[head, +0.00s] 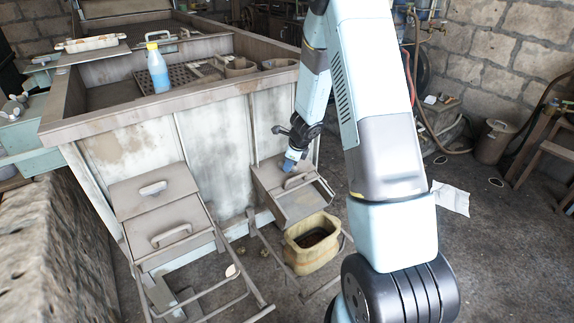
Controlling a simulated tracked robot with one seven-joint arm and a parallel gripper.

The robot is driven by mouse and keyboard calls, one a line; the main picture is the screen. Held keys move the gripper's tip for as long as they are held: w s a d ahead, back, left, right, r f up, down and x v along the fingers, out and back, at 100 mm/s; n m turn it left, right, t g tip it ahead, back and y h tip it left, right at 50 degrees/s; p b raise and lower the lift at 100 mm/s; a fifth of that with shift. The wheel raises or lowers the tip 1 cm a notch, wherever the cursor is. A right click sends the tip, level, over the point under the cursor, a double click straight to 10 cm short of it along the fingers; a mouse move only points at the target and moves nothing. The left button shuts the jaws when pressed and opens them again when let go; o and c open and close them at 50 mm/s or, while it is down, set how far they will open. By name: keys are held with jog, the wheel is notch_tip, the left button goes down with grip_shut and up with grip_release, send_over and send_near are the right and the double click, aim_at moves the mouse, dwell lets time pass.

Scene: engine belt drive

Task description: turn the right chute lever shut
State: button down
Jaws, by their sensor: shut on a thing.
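The right chute (298,205) is a grey metal box on the front of the large bin, at its right end, with an open tray-like mouth. A pale handle, seemingly the right chute lever (297,181), sits on its top. My gripper (289,165) reaches down to the chute top from above, right at this lever. It is shut on what looks like the lever, though its fingers are small and the grip is partly hidden. The exact angle of the lever is hard to tell.
A yellowish tub (312,245) with dark contents stands below the right chute's mouth. The left chute (165,225) has two pale handles and a rail frame below.

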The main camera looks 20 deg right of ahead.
jog(key=n, duration=0.5)
jog(key=shift+s+a+f+n+g, duration=0.1)
jog(key=shift+s+a+n+g, duration=0.1)
jog(key=shift+a+n+g, duration=0.15)
jog(key=shift+s+d+n+g, duration=0.1)
jog(key=shift+n+g, duration=0.15)
jog(key=shift+n, duration=1.9)
jog(key=shift+f, duration=0.1)
jog(key=c, duration=1)
grip_release()
jog(key=shift+d, duration=0.1)
jog(key=shift+d+r, duration=0.1)
jog(key=shift+r, duration=0.15)
jog(key=shift+r, duration=0.25)
jog(key=v, duration=1.3)
